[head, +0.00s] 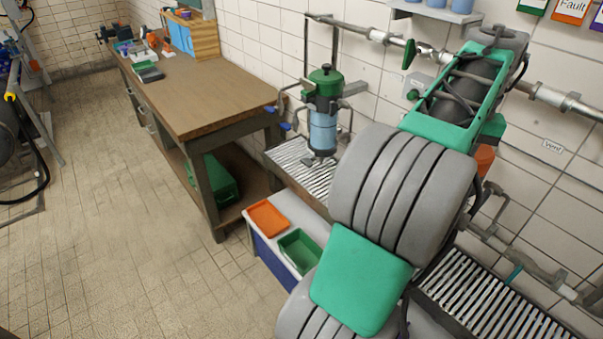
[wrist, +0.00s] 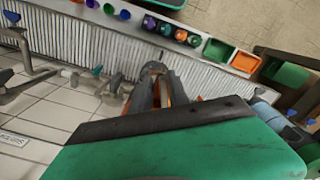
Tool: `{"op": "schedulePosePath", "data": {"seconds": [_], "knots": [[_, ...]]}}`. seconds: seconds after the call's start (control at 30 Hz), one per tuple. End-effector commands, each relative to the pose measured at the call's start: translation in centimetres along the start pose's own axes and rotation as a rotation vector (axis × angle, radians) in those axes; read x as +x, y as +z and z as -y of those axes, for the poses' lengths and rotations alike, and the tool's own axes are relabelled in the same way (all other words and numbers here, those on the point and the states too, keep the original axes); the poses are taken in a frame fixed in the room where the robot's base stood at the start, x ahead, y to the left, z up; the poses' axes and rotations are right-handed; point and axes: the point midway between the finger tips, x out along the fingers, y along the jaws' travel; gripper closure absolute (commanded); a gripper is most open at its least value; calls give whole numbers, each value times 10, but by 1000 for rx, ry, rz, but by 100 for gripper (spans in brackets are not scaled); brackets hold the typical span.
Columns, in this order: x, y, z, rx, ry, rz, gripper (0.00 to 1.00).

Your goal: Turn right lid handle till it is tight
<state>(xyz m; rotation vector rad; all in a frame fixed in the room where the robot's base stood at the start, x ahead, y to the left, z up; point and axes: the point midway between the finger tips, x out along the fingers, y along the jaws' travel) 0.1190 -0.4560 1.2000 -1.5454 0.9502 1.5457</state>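A filter vessel with a green lid (head: 323,82) and a clear blue body (head: 322,130) stands upright on a slatted drain grate (head: 300,165) in the head view. My arm covers the area to its right, where only part of an orange thing (head: 484,158) shows; I cannot tell whether it belongs to a second lid. No right lid handle can be made out clearly. In the wrist view the dark fingers of my gripper (wrist: 155,92) point over the grating, close together, with orange between them. Whether they hold anything is unclear. In the head view the gripper is hidden.
Pipes with valves (head: 410,50) run along the tiled wall. A wooden workbench (head: 195,90) stands left of the vessel. Orange (head: 268,217) and green (head: 299,250) trays sit below the grate. Several coloured cups (wrist: 180,35) line up beyond the grating.

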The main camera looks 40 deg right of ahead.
Motion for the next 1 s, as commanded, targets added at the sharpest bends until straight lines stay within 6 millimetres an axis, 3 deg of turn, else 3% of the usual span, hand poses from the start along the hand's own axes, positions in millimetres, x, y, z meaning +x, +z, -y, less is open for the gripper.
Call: {"op": "schedulePosePath", "data": {"seconds": [0.3, 0.33, 0.4, 0.63, 0.67, 0.7, 1.0], "knots": [[0, -9, -21, -812, 0, 0, 81], [-13, -10, -21, -845, 2, -2, 81], [-38, -9, -20, -833, 2, -2, 81], [-89, -9, -19, -829, 1, 1, 81], [-88, -10, -16, -832, 1, 0, 81], [-74, -11, -4, -839, 2, -4, 81], [-55, -14, 64, -864, 12, -34, 81]]}}
